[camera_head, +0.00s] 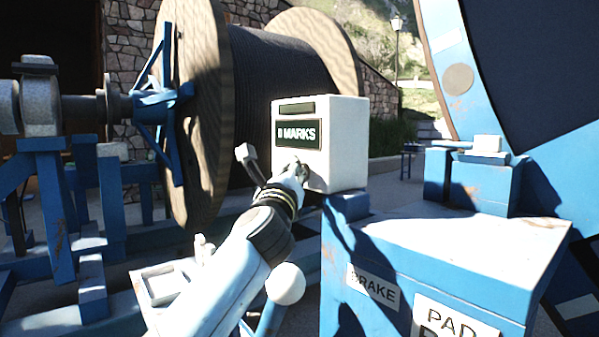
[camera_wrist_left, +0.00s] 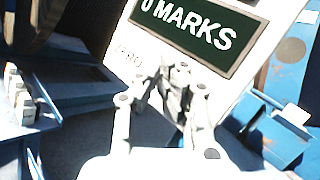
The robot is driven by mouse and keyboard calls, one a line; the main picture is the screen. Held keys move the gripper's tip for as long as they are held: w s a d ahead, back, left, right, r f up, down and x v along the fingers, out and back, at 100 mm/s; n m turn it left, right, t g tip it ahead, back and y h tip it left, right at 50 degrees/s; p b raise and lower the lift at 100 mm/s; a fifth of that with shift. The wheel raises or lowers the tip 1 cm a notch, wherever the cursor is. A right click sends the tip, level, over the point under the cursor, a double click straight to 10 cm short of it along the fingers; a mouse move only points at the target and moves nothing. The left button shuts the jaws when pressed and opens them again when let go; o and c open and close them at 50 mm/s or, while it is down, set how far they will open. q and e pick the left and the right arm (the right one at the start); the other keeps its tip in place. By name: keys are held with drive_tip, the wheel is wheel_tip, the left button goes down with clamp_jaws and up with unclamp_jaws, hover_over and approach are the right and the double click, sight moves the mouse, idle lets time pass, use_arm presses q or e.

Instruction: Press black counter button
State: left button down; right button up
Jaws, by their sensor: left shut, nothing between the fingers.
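The white counter box (camera_head: 348,135) stands beside the cable reel, with a dark display (camera_head: 299,134) reading "0 MARKS". The box and display also fill the top of the left wrist view (camera_wrist_left: 196,28), with a partly covered label, seemingly "ZERO", below the display. My left gripper (camera_head: 303,172) is shut and empty, its tips in front of the lower face of the box. In the left wrist view its closed fingers (camera_wrist_left: 180,75) overlap the area under the display. I cannot tell whether they touch it. No black button shows clearly; the fingers may hide it. My right gripper is out of view.
A large wooden reel (camera_head: 205,110) wound with dark cable stands behind the box. A blue cabinet (camera_head: 450,255) labelled "BRAKE" and "PAD" is at right. A grey-tipped lever (camera_head: 246,155) and a white ball knob (camera_head: 285,284) are close to my left arm.

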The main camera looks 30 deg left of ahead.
use_arm(q)
drive_tip(key=shift+s, duration=0.1)
drive_tip(key=shift+s+a+p, duration=0.35)
drive_tip(key=shift+s, duration=0.45)
drive_tip(key=s, duration=0.1)
drive_tip(key=s+a, duration=0.1)
drive_tip(key=s, duration=0.1)
drive_tip(key=s+a+p, duration=0.1)
drive_tip(key=shift+s, duration=0.35)
idle(0.5)
